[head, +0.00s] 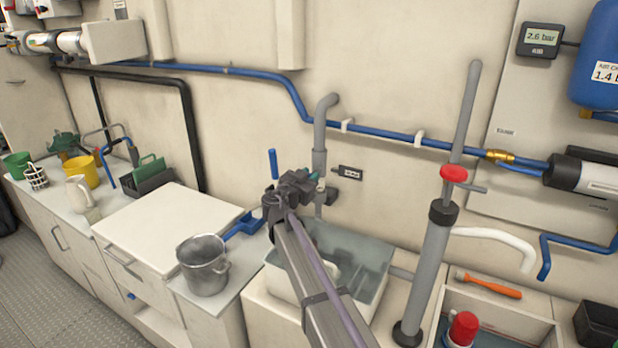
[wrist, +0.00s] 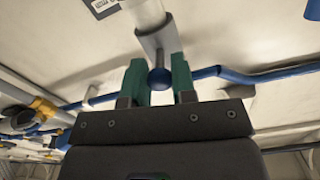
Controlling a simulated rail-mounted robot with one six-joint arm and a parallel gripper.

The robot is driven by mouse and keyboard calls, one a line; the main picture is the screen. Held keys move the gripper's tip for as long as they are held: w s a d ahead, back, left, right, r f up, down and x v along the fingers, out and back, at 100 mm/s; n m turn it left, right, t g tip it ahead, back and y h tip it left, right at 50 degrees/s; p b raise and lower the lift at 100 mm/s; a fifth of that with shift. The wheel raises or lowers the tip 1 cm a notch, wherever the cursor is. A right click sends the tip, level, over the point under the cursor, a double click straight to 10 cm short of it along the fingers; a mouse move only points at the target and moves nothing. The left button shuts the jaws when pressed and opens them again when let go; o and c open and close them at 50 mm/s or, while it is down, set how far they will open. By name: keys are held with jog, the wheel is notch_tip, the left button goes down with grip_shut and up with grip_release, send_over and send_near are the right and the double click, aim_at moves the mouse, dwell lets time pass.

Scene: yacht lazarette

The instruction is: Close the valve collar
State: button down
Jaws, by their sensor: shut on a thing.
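The valve collar appears in the wrist view as a grey fitting (wrist: 158,40) around a pale pipe. A dark blue round knob (wrist: 160,78) sits at its near end. My gripper (wrist: 159,82) has its green fingers on either side of this knob, shut on it. In the head view my gripper (head: 312,186) reaches to the grey upright pipe (head: 319,140) above the sink. It hides most of the contact there. How far the collar is turned cannot be told.
A blue bar (head: 272,163) stands just left of my gripper. A sink basin (head: 372,262) lies below. A pot (head: 204,265) stands on the counter at left. A grey hand pump (head: 428,270) with a red knob rises at right. A blue pipe (head: 375,132) runs along the wall.

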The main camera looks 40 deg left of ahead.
notch_tip(320, 180, down, 2)
jog(key=shift+f+b, duration=0.2)
jog(key=shift+b, duration=0.2)
jog(key=c, duration=0.9)
grip_release()
jog(key=s, duration=0.3)
jog(key=s+d, duration=0.1)
jog(key=s, duration=0.3)
jog(key=s+d, duration=0.1)
jog(key=s, duration=0.2)
jog(key=shift+s, duration=0.35)
